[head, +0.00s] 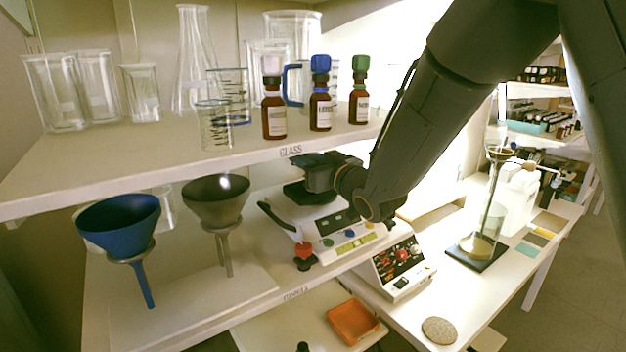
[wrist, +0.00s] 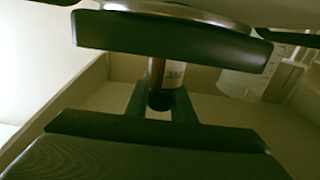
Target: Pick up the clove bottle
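Three brown bottles with white labels stand in a row on the upper shelf in the head view: one with a pale cap (head: 274,110), one with a blue cap (head: 320,95) and one with a green cap (head: 360,92). Their labels are too small to read for certain. My gripper (head: 320,172) is below that shelf in the head view. In the wrist view a brown bottle (wrist: 172,74) lies between two dark prongs of my gripper (wrist: 160,102). Its upper part is hidden behind a dark bar and its label is unreadable. I cannot tell whether the prongs press on it.
Glass beakers (head: 142,95) and a flask (head: 193,65) crowd the upper shelf (head: 120,165). A blue funnel (head: 118,222) and a grey funnel (head: 216,203) stand below. A white instrument (head: 340,232) sits under my gripper. An orange tray (head: 353,322) lies lower down.

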